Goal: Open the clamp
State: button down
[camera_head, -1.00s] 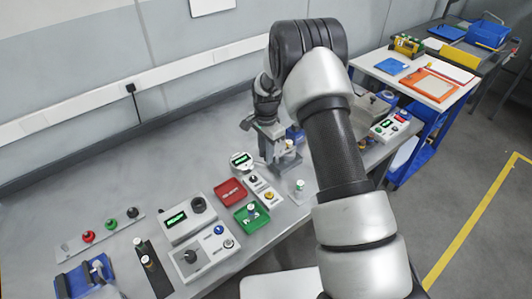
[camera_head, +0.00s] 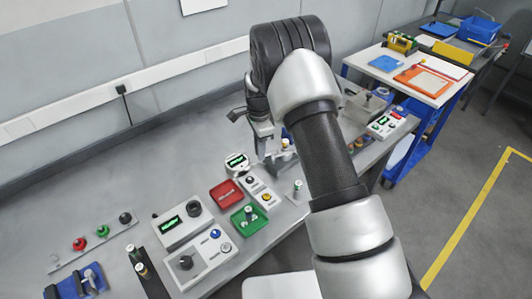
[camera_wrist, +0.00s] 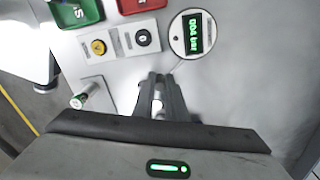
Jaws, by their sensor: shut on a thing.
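My gripper (camera_head: 267,150) is low over the back right of the bench, beside the round gauge (camera_head: 237,161). In the wrist view my gripper's two fingers (camera_wrist: 160,84) are close together, with a narrow light-coloured piece (camera_wrist: 157,102) between them. The piece is mostly hidden, and I cannot tell whether it is the clamp's handle. The clamp itself is not clearly visible near the gripper, where my arm and fingers cover much of the view. A blue-based fixture with a grey lever (camera_head: 77,283) stands at the lower left, far from my gripper.
The gauge display (camera_wrist: 192,33) is lit green. Red (camera_head: 226,193) and green (camera_head: 245,217) trays and two small knob boxes stand close by. A small upright cylinder (camera_head: 298,188) is near the front edge. Control boxes (camera_head: 205,262) fill the front; the bench's back left is clear.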

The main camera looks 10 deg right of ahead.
jog(key=shift+w+d+m+b, duration=0.25)
jog(key=shift+w+m, duration=0.45)
jog(key=shift+m, duration=1)
jog(key=shift+w+m+b, duration=0.4)
jog(key=shift+w+m, duration=0.35)
jog(key=shift+m, duration=0.95)
jog(key=shift+w+d+m+b, duration=0.25)
jog(key=shift+w+m, duration=0.45)
jog(key=shift+m, duration=1)
jog(key=c, duration=1.8)
grip_release()
jog(key=shift+o, duration=0.2)
notch_tip(320, 180, up, 18)
jog(key=shift+f, duration=0.25)
